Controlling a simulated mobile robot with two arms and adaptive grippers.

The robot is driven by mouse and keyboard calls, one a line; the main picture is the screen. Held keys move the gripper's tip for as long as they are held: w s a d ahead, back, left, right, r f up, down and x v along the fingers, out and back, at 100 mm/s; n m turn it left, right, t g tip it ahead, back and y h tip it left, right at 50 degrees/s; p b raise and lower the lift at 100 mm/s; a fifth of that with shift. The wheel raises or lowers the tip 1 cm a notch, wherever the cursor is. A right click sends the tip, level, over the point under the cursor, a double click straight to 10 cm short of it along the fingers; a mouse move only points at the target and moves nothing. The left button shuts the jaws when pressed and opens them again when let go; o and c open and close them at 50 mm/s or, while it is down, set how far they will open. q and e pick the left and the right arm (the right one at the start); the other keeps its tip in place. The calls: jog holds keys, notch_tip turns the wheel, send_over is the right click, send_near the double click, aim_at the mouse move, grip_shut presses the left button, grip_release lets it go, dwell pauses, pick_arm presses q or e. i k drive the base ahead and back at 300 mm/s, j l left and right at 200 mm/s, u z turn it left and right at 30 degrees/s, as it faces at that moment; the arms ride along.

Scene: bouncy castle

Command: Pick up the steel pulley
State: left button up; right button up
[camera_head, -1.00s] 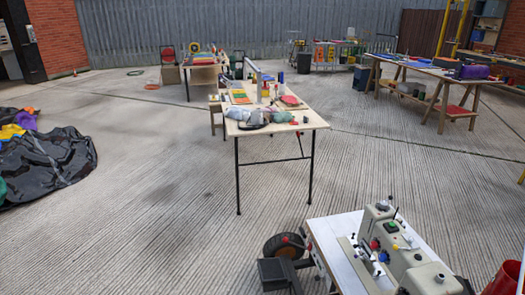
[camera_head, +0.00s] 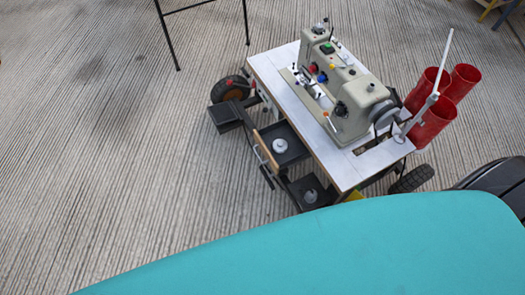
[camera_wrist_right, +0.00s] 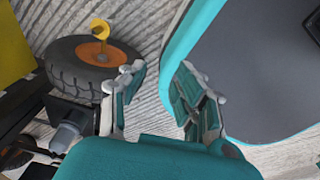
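Two small grey, round metal pieces sit in black trays on the side of the sewing machine cart. One (camera_head: 280,145) lies in the upper, wooden-fronted drawer (camera_head: 295,155). The other (camera_head: 310,196) lies in the lower tray (camera_head: 324,203). Either could be the steel pulley; I cannot tell which. My right gripper (camera_wrist_right: 160,100) is open in the right wrist view, with nothing between its fingers. It is near a black wheel with an orange hub (camera_wrist_right: 95,50). My left gripper is not in view, and the head view shows neither gripper.
The cart's white top (camera_head: 265,68) carries a beige sewing machine (camera_head: 345,95). Red cylindrical bins (camera_head: 432,120) stand at its right end. A grey cylindrical part (camera_wrist_right: 66,135) shows left of my right gripper. Bare ribbed floor (camera_head: 120,150) lies left of the cart.

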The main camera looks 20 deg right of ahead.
aim_at(280, 146)
jog(key=z, duration=0.85)
